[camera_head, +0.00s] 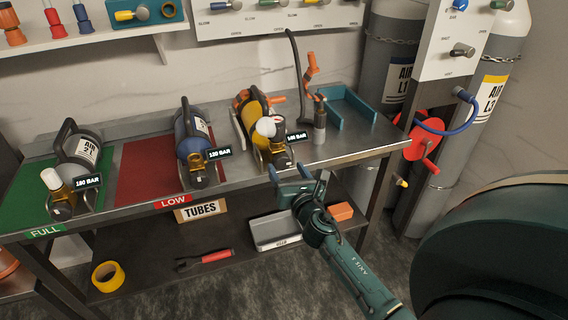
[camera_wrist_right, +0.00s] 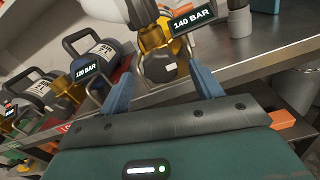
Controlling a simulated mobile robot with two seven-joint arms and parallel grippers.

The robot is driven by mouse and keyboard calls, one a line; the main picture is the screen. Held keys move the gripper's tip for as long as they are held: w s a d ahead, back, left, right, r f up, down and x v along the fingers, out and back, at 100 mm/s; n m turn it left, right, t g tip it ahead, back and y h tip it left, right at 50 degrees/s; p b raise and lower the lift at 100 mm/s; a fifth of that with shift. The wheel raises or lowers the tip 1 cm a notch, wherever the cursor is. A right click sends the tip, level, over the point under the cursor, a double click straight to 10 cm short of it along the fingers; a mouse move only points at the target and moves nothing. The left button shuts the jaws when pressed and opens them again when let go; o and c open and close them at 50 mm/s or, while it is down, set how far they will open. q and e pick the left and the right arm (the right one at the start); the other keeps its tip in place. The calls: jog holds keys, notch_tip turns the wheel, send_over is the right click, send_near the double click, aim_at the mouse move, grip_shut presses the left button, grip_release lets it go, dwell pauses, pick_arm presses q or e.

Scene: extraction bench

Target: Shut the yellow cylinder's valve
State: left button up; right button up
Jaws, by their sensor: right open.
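The yellow cylinder (camera_head: 257,108) lies on the bench with its valve end toward me. Its brass valve (camera_head: 278,146) carries a round white knob (camera_head: 265,127) and a tag reading 140 BAR (camera_head: 297,136). My right gripper (camera_head: 295,174) is open and empty, just in front of the valve at the bench's front edge. In the right wrist view the brass valve (camera_wrist_right: 152,36) and a dark round end piece (camera_wrist_right: 158,69) show beyond and between the blue fingers (camera_wrist_right: 165,92), apparently untouched. The white knob (camera_wrist_right: 106,8) is cut off at the top. My left gripper is out of view.
A blue cylinder (camera_head: 190,130) on a red mat (camera_head: 145,170) and a grey cylinder (camera_head: 80,150) on a green mat (camera_head: 25,195) stand left. A lower shelf (camera_head: 140,245) lies underneath.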

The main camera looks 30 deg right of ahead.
aim_at(281, 161)
jog(key=shift+x, duration=1.45)
jog(key=shift+c, duration=0.4)
jog(key=c, duration=0.9)
